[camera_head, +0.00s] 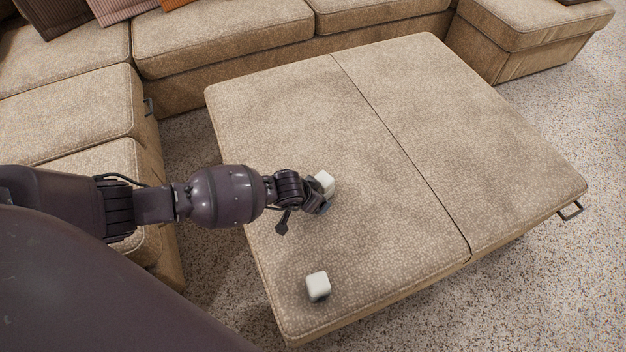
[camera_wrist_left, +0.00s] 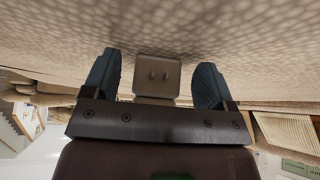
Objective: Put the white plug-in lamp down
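A small white plug-in lamp (camera_head: 326,183) is at the fingers of my left gripper (camera_head: 322,204), over the left half of the ottoman (camera_head: 400,130). A second white block-shaped lamp (camera_head: 317,286) stands near the ottoman's front left corner. My right gripper is not in view.
A beige sectional sofa (camera_head: 220,40) runs behind and to the left of the ottoman, with cushions at the top left. Most of the ottoman's top is clear. Speckled carpet (camera_head: 540,290) lies around it, and a metal handle (camera_head: 571,211) sticks out at its right corner.

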